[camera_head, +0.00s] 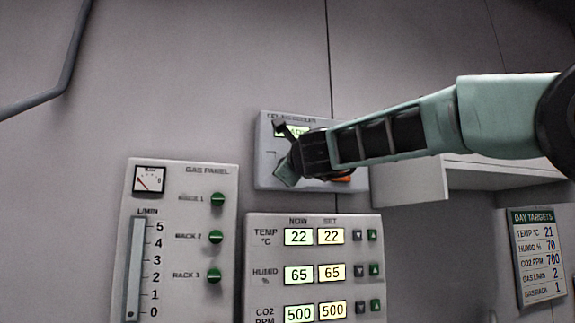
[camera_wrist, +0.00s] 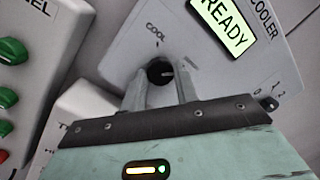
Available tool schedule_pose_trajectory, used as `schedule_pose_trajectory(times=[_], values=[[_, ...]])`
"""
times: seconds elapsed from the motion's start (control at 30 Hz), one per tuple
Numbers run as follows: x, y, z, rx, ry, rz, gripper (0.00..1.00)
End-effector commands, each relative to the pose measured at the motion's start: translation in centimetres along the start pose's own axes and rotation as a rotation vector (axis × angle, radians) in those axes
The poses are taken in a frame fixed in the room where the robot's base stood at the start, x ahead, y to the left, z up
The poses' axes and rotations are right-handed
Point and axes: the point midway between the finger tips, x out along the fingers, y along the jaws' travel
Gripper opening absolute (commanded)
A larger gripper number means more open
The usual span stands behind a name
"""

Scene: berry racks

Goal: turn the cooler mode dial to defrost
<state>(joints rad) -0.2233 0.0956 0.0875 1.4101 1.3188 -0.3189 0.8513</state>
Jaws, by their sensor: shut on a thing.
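The cooler panel (camera_head: 266,180) is a pale grey box on the wall, mostly covered by my arm in the head view. In the wrist view the cooler panel (camera_wrist: 130,65) shows a lit READY display (camera_wrist: 224,24) and the word COOL. The black round mode dial (camera_wrist: 160,71) sits below COOL, with a small light mark that appears to point right. My gripper (camera_wrist: 161,84) is shut on the dial, one finger on each side. The dial's other labels are hidden or unreadable. In the head view my gripper (camera_head: 284,153) is tilted against the panel, hiding the dial.
The gas panel (camera_head: 180,172) with green knobs is to the left. The climate panel (camera_head: 268,220) with lit numbers is just below. An orange part (camera_head: 342,179) shows at the cooler panel's lower edge. A day targets sign (camera_head: 537,262) hangs at right.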

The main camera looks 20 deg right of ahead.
Motion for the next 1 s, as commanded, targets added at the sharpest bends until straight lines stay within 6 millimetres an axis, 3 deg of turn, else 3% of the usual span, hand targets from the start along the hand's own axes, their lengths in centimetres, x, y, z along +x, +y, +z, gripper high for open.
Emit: schedule_pose_trajectory(times=[0.1,0.13,0.2,0.5,0.63,0.77,1.0], values=[[0.0,0.2,-0.1,0.001,0.002,0.003,0.07],[0.0,0.2,-0.1,0.001,0.002,0.003,0.33],[0.0,0.1,-0.1,0.000,0.002,0.002,0.52],[-0.1,0.1,0.0,0.000,0.000,0.001,0.52],[-1.1,0.1,0.0,0.000,-0.001,0.000,0.52],[-3.4,0.2,-0.1,0.000,-0.002,0.000,0.52],[-9.1,0.1,-0.1,0.001,-0.002,0.000,0.52]])
